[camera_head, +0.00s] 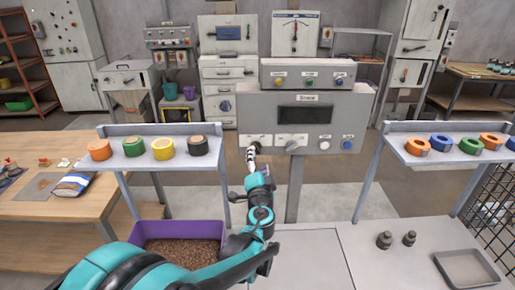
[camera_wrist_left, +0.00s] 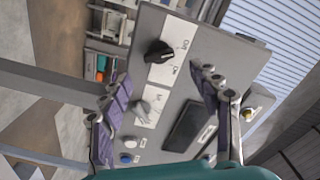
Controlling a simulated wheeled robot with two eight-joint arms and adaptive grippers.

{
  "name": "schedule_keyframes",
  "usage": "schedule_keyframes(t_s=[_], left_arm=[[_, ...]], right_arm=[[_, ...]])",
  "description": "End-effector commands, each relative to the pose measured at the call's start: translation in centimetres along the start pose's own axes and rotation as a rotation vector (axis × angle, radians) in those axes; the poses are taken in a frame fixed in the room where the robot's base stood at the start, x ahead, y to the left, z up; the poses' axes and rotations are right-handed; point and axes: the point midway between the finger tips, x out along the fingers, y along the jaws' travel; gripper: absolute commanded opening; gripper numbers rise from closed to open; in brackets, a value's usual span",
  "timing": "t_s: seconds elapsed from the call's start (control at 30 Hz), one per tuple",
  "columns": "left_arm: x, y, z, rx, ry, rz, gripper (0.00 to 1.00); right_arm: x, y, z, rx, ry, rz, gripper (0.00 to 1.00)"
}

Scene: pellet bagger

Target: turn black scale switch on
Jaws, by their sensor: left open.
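The grey scale panel (camera_head: 357,108) stands upright at the centre of the head view, with a dark display (camera_head: 304,114). In the left wrist view the black scale switch (camera_wrist_left: 157,51) is a black knob on a white label plate, near one edge of the panel (camera_wrist_left: 205,50). A light grey switch (camera_wrist_left: 143,112) sits beside it. My left gripper (camera_head: 252,157) is in front of the panel's lower left, covering part of the black switch's area. Its fingers (camera_wrist_left: 165,100) are spread apart and empty, and the black switch lies beyond the fingertips. No contact is visible. My right gripper is out of view.
White and blue buttons (camera_head: 347,145) sit at the panel's lower right. Shelves with coloured rolls (camera_head: 163,148) and rings (camera_head: 443,142) flank it. A purple bin of pellets (camera_head: 180,228) stands below my left arm. Two weights (camera_head: 384,240) and a tray (camera_head: 467,268) are at right.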

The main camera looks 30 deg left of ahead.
Motion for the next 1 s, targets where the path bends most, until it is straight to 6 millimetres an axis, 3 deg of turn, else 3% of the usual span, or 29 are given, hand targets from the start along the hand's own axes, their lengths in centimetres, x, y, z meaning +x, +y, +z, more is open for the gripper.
schedule_keyframes(t_s=[0.33, 0.73, 0.9, 0.93, 1.0], left_arm=[[5.4, 0.1, 0.2, -0.001, -0.004, -0.001, 0.62], [6.3, 0.0, 0.1, -0.001, -0.002, 0.000, 0.62], [6.3, 0.0, 0.1, -0.001, -0.003, 0.000, 0.17], [6.3, 0.0, 0.1, -0.002, -0.003, 0.000, 0.12], [6.3, 0.0, 0.1, -0.002, -0.003, 0.000, 0.12]], right_arm=[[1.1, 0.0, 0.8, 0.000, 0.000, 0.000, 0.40], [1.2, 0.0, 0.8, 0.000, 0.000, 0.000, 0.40], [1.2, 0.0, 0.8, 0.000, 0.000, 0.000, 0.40], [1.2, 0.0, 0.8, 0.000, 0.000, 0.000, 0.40], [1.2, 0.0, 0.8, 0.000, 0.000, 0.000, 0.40]])
